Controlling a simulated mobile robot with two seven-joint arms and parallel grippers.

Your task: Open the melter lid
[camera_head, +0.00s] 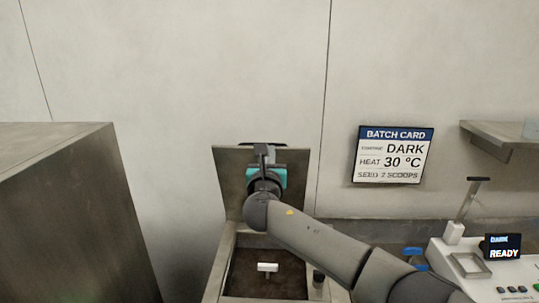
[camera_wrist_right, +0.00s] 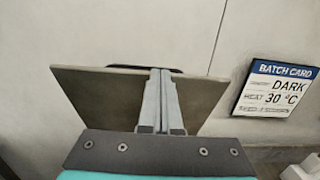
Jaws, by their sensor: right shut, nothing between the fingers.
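The melter lid (camera_head: 234,172) is a flat metal plate raised steeply at the back of the melter (camera_head: 221,262), whose top is open. In the right wrist view the lid (camera_wrist_right: 95,92) spans the middle, with a dark handle (camera_wrist_right: 125,68) showing along its top edge. My right gripper (camera_head: 264,150) is in front of the lid near its top edge. Its fingers (camera_wrist_right: 161,72) are together and hold nothing; I cannot tell whether they touch the lid. My left gripper is in neither view.
Brown contents and a small white piece (camera_head: 268,267) show inside the melter. A large metal cabinet (camera_head: 75,210) stands at the left. At the right are a batch card (camera_head: 392,155), a wall shelf (camera_head: 500,134) and a white machine with a READY display (camera_head: 503,247).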

